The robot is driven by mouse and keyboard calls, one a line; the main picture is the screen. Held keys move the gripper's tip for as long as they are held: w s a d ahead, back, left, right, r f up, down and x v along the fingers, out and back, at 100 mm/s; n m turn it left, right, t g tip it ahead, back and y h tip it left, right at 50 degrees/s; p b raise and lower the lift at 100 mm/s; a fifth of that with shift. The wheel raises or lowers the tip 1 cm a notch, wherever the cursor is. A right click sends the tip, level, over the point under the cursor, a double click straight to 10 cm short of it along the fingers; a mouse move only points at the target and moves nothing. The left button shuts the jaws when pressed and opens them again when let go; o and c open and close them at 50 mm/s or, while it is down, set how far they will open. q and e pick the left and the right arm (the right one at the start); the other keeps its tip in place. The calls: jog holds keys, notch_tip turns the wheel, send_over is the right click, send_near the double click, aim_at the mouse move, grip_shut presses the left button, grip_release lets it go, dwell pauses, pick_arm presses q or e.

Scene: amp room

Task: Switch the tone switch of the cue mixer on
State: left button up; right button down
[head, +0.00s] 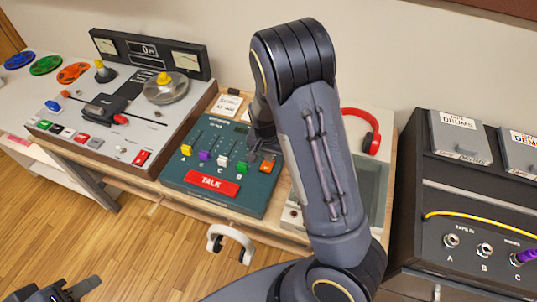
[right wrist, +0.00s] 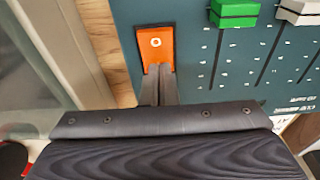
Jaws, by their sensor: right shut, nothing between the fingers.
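The cue mixer (head: 222,197) is a teal panel with coloured faders and a red TALK button. An orange switch (head: 267,167), likely the tone switch, sits at its right side. The switch (right wrist: 156,45) shows a white ring mark in the right wrist view; no tone label is readable. My right gripper (right wrist: 158,72) is shut and empty, its fingertips over the edge of the switch nearest the gripper; I cannot tell if they touch. In the head view my right arm hides part of the mixer. My left gripper (head: 60,289) is low at the left, partly cut off, away from the mixer.
A grey turntable-like console (head: 110,105) stands left of the mixer. Red headphones (head: 370,130) lie behind my right arm, and white headphones (head: 232,238) hang at the table's front. A dark rack with jacks (head: 470,190) and a yellow cable (head: 470,215) stands at the right.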

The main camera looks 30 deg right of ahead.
jog(key=shift+s+a, duration=0.1)
jog(key=shift+s, duration=0.05)
jog(key=shift+s+a+r+p, duration=0.2)
jog(key=shift+s+a+p, duration=0.2)
jog(key=shift+a, duration=0.1)
jog(key=shift+r, duration=0.1)
jog(key=shift+w+d+r+p, duration=0.1)
jog(key=shift+r+p, duration=0.25)
jog(key=shift+p, duration=0.05)
jog(key=r+p, duration=0.2)
jog(key=r, duration=0.1)
jog(key=shift+w+d+r+p, duration=0.1)
jog(key=shift+w+d+p, duration=0.1)
jog(key=shift+p, duration=0.15)
notch_tip(320, 180, up, 10)
jog(key=shift+w+d, duration=0.3)
jog(key=shift+d, duration=0.1)
